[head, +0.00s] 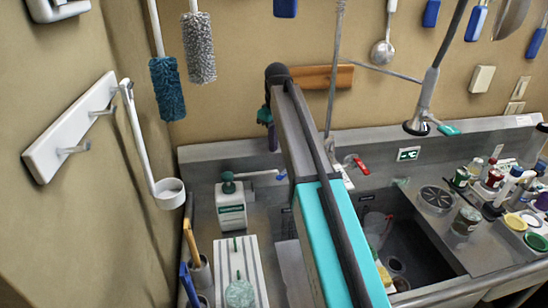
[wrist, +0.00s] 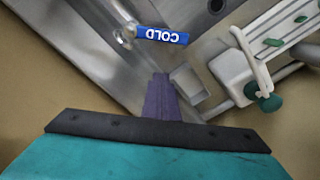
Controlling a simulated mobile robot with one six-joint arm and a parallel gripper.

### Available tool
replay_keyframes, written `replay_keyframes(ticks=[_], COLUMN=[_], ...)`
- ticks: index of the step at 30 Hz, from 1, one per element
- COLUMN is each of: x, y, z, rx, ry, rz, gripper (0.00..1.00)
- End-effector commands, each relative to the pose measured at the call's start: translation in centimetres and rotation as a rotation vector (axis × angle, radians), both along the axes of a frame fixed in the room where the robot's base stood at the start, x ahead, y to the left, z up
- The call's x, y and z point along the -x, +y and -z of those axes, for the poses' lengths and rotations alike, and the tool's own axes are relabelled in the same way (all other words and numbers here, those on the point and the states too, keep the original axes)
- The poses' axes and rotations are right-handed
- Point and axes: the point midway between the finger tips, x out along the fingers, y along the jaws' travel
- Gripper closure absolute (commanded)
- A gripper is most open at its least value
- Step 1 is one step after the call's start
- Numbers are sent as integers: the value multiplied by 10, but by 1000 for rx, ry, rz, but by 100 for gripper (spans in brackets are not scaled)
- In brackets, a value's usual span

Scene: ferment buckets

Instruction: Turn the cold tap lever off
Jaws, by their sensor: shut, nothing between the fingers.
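The cold tap lever (head: 281,176) is a small blue handle at the back of the sink unit, just left of my arm in the head view. In the wrist view the lever (wrist: 161,36) is a blue bar marked COLD, joined to a metal tap body at its left end. My gripper (wrist: 161,78), with purple fingers, is shut and empty. Its tips point toward the lever, with a visible gap in the picture. In the head view my gripper (head: 272,138) shows partly behind my arm, above the lever, near the back wall.
A red lever (head: 360,164) is right of my arm. A white soap bottle (head: 231,207) with a green pump stands to the left. A sink basin (head: 405,240) lies right, beside crowded jars (head: 466,221). A spray hose (head: 427,95) hangs at right; brushes (head: 199,47) hang at left.

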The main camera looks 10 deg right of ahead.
Motion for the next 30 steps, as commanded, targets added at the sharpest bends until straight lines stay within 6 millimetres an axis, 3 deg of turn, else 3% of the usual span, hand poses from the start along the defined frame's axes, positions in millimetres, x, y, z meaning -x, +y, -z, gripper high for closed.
replay_keyframes(ticks=[1, 9, 30], x=[-2, 12, 16], y=[4, 8, 6], z=[-8, -16, -7], rx=[42, 189, 201], ry=[53, 224, 238], rz=[-6, 3, 5], gripper=[100, 100, 100])
